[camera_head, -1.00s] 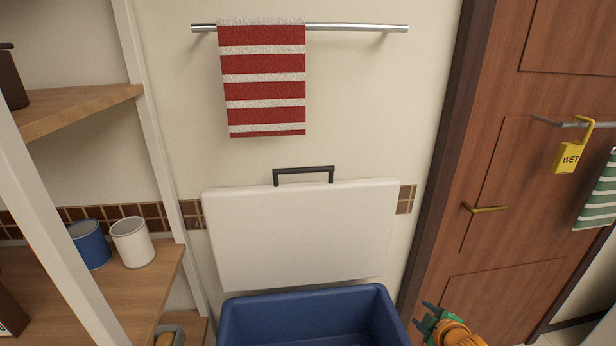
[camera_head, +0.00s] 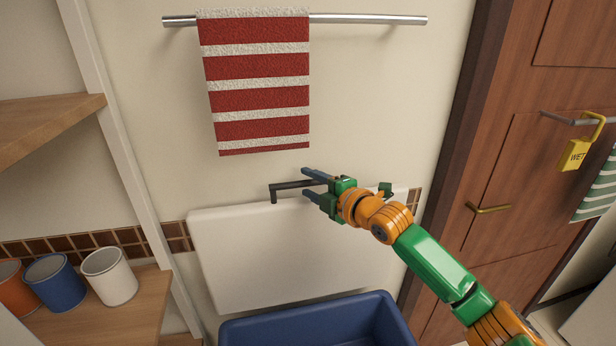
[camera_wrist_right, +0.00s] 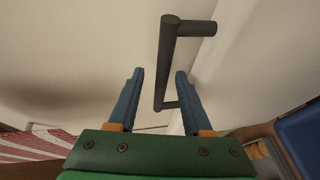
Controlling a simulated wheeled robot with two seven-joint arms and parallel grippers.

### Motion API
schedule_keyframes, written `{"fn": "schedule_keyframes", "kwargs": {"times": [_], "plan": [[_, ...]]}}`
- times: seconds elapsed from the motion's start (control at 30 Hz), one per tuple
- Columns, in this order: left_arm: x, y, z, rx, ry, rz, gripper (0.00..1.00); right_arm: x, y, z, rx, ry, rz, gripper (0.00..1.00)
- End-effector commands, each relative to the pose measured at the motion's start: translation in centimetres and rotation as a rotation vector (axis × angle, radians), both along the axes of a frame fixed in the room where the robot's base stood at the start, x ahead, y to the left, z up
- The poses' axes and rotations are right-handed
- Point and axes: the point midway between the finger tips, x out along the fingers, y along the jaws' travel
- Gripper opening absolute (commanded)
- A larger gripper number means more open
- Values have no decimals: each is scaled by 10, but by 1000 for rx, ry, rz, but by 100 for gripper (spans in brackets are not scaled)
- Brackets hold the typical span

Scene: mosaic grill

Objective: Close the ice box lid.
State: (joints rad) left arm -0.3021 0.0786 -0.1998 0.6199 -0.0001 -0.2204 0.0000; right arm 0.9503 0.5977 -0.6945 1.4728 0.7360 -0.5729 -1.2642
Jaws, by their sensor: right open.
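The ice box is a blue tub (camera_head: 235,332) at the bottom of the head view, partly cut off by the frame. Its white lid (camera_head: 265,262) stands open and upright against the wall behind it. A dark bar handle (camera_head: 284,186) sits on the lid's top edge. My right gripper (camera_head: 307,182) is open at the handle, one finger on each side of the bar. In the right wrist view the handle (camera_wrist_right: 166,65) runs between the two spread blue fingers (camera_wrist_right: 158,78). I cannot tell whether they touch it. My left gripper is out of view.
A red-and-white striped towel (camera_head: 258,95) hangs from a metal rail (camera_head: 370,19) above the lid. Wooden shelves with white (camera_head: 110,275) and blue (camera_head: 54,280) cans stand at the left.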

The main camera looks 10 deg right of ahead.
Motion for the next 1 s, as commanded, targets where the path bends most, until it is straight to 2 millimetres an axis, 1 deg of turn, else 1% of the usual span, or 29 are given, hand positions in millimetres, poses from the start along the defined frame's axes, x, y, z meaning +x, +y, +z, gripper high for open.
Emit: {"fn": "schedule_keyframes", "kwargs": {"times": [0.13,0.4,0.47,0.5,0.57,0.6,1.0], "plan": [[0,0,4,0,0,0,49,7,3,-2,-1,1,-1,50],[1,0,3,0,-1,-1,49,8,4,-3,-1,1,-1,50],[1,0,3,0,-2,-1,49,8,4,-3,-1,1,-1,33],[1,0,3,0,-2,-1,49,8,4,-3,-1,1,-1,23],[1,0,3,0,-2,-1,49,8,4,-3,-1,1,-1,6],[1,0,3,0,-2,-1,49,8,4,-3,-1,1,-1,0],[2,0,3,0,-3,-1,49,8,3,-3,-1,1,-1,0]]}}
